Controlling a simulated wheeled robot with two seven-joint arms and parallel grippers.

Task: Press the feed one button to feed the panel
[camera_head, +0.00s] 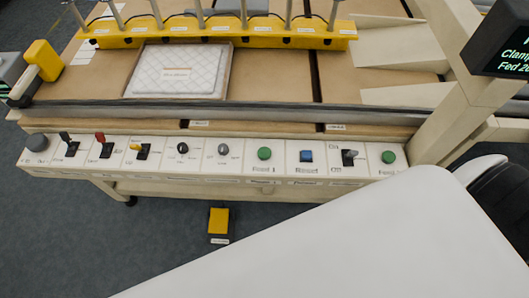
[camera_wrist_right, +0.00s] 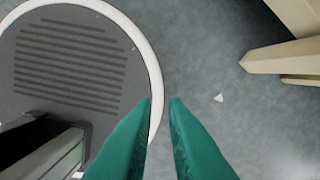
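The feed one button is a round green button (camera_head: 264,153) on the cream control strip (camera_head: 235,172), with a label reading "Feed 1" below it. A white quilted panel (camera_head: 178,62) with an orange-lettered label lies on the tan table behind the strip. My right gripper (camera_wrist_right: 160,101) shows only in the right wrist view. The button is not in that view. My left gripper is not in view.
A blue Reset button (camera_head: 306,155), an On/Off switch (camera_head: 349,157) and a second green button (camera_head: 388,157) sit to the right. Knobs and levers line the left. A yellow pedal (camera_head: 219,221) lies on the floor. A cream beam (camera_wrist_right: 285,56) stands near my right gripper.

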